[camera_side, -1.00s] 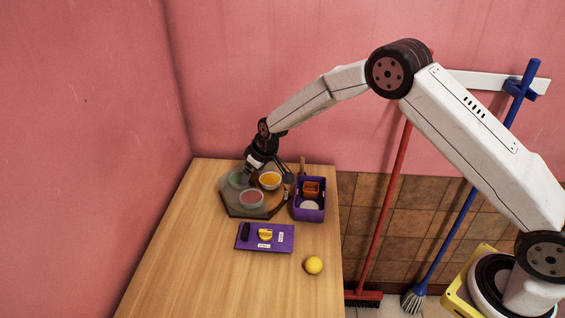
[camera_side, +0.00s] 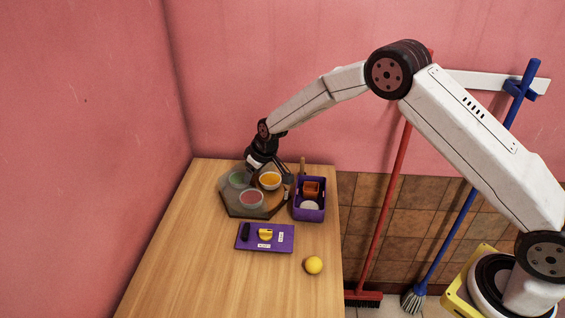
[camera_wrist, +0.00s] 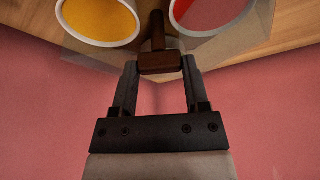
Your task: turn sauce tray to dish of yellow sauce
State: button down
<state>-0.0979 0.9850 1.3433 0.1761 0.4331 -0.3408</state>
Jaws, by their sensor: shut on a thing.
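The sauce tray (camera_side: 232,210) is a dark, many-sided tray at the back of the wooden table. On it stand a dish of yellow sauce (camera_side: 270,181) at the right, a dish of red sauce (camera_side: 251,199) at the front and a dish of green sauce (camera_side: 238,179) at the back left. My gripper (camera_wrist: 160,66) is shut on a dark brown handle (camera_wrist: 160,61) in the wrist view. There the yellow dish (camera_wrist: 100,20) is upper left and the red dish (camera_wrist: 208,12) upper right. The fingertips are hard to make out in the side view.
A purple bin (camera_side: 310,213) with orange and white things stands close to the tray's right. A purple panel (camera_side: 248,244) with a yellow knob lies in front, and a yellow ball (camera_side: 314,265) near the right edge. The table's front left is clear.

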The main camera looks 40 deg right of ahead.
jog(key=shift+m, duration=0.5)
jog(key=shift+a+m+h, duration=0.1)
jog(key=shift+m+h, duration=1)
jog(key=shift+m, duration=1.7)
jog(key=shift+c, duration=0.4)
grip_release()
jog(key=shift+r, duration=0.15)
jog(key=v, duration=0.7)
jog(key=shift+s+a+r, duration=0.15)
jog(key=shift+s+r, duration=0.05)
